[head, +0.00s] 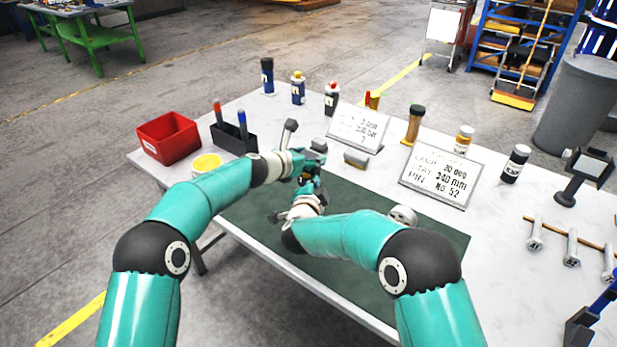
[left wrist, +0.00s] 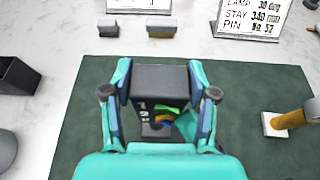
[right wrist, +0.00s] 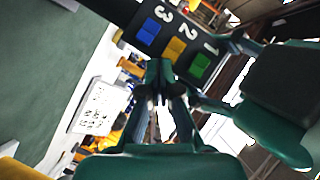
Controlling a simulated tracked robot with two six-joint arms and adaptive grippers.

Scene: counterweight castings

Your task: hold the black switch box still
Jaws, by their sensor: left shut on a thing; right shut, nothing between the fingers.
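The black switch box (left wrist: 160,78) is between the two fingers of my left gripper (left wrist: 160,93), which is shut on it above the green mat (left wrist: 85,125). In the right wrist view the box (right wrist: 146,14) appears tilted, with a blue, a yellow and a green switch beside the numbers 3, 2 and 1. My right gripper (right wrist: 160,72) is shut and empty, its tips close to the box near the yellow switch (right wrist: 174,49); I cannot tell whether they touch. In the head view my left gripper (head: 312,160) is just above my right gripper (head: 308,190), and they hide most of the box.
A red bin (head: 168,138), a black pen holder (head: 234,138) and a yellow-topped tub (head: 207,164) stand at the left. Two printed signs (head: 357,128) (head: 440,176), bottles and small blocks stand behind. A dark stand (head: 585,175) is at the right.

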